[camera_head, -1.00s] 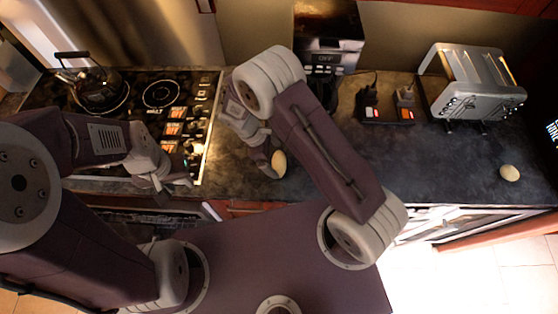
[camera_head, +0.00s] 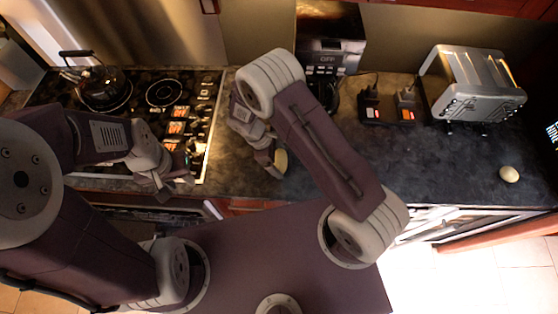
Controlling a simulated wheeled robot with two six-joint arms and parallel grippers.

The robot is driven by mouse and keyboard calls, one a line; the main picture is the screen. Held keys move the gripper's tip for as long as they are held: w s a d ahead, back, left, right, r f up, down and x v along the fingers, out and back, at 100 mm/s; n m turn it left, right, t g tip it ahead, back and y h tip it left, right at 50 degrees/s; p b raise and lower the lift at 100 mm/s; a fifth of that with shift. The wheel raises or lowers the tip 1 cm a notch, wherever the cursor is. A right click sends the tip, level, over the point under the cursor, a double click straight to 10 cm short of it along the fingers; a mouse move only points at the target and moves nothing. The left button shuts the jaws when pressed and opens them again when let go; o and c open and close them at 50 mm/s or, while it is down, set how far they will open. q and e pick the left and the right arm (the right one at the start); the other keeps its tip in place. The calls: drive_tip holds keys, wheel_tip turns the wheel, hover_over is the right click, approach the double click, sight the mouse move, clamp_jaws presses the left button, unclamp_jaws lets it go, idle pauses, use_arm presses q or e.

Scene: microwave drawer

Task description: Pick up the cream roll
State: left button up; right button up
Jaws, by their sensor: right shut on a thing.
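A cream-coloured roll (camera_head: 281,160) is at the right gripper (camera_head: 277,167), over the dark counter beside the stove; the gripper is shut on it and partly hides it. A second pale round roll (camera_head: 509,174) lies on the counter at the far right, apart from both grippers. My left gripper (camera_head: 166,191) hangs near the stove's front edge with nothing visible in it; its fingers are too small and dark to tell open from shut.
The stove (camera_head: 212,118) with a kettle (camera_head: 98,86) is at the left. A coffee machine (camera_head: 331,45), power sockets (camera_head: 388,112) and a silver toaster (camera_head: 472,84) stand along the back. The counter (camera_head: 440,165) between sockets and the far roll is clear.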

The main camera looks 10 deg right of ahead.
wheel_tip(320, 180, up, 3)
drive_tip(key=shift+w+f+b, duration=0.1)
drive_tip(key=shift+b, duration=0.45)
drive_tip(key=s+r+b, duration=0.2)
drive_tip(key=s+r, duration=0.5)
drive_tip(key=s, duration=0.5)
drive_tip(key=shift+a+r, duration=0.1)
drive_tip(key=shift+a, duration=0.05)
